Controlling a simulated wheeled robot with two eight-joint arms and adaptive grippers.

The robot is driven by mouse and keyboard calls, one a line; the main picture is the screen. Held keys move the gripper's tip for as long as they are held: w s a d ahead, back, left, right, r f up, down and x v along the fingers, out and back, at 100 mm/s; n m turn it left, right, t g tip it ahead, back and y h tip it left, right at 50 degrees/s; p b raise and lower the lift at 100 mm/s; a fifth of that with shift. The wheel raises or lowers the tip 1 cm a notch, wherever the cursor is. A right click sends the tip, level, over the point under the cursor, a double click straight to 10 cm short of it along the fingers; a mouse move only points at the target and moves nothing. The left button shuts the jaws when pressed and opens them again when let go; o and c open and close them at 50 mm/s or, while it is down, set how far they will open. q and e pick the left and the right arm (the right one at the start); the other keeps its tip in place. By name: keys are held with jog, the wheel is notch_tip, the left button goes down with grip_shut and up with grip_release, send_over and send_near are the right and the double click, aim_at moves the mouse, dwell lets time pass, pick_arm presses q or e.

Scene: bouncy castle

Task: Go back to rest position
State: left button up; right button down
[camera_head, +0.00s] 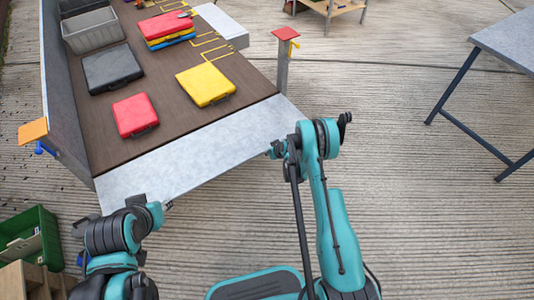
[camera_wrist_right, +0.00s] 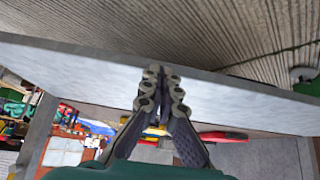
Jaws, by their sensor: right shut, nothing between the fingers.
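My right arm rises from the bottom of the head view and bends left at its elbow. My right gripper (camera_wrist_right: 165,72) is shut and empty in the right wrist view, its fingertips together in front of the pale grey table edge. In the head view, only a small part of the right gripper (camera_head: 271,151) shows, by the near right corner of the table. My left arm is folded at the lower left of the head view. Only a small tip of the left gripper (camera_head: 167,205) shows, beside the table's near edge, and its fingers cannot be made out.
The brown-topped table (camera_head: 165,145) carries a red case (camera_head: 135,114), a yellow case (camera_head: 205,84), a black case (camera_head: 111,68), stacked cases (camera_head: 166,27) and a grey bin (camera_head: 93,30). A green crate (camera_head: 31,240) is lower left. A grey table (camera_head: 510,42) is right. Floor between is clear.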

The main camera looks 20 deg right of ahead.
jog(key=v, duration=0.9)
jog(key=shift+r, duration=0.1)
jog(key=s+a+r+m+h, duration=0.15)
jog(key=s+r, duration=0.35)
jog(key=r, duration=0.8)
jog(key=s+a+r+y, duration=0.15)
jog(key=s+r, duration=0.35)
jog(key=r, duration=0.7)
jog(key=s+a+r+m+h, duration=0.1)
jog(key=s+r, duration=0.2)
jog(key=s, duration=0.7)
jog(key=s+a+r+m+h, duration=0.1)
jog(key=s+r, duration=0.2)
jog(key=s, duration=0.8)
jog(key=shift+r, duration=0.4)
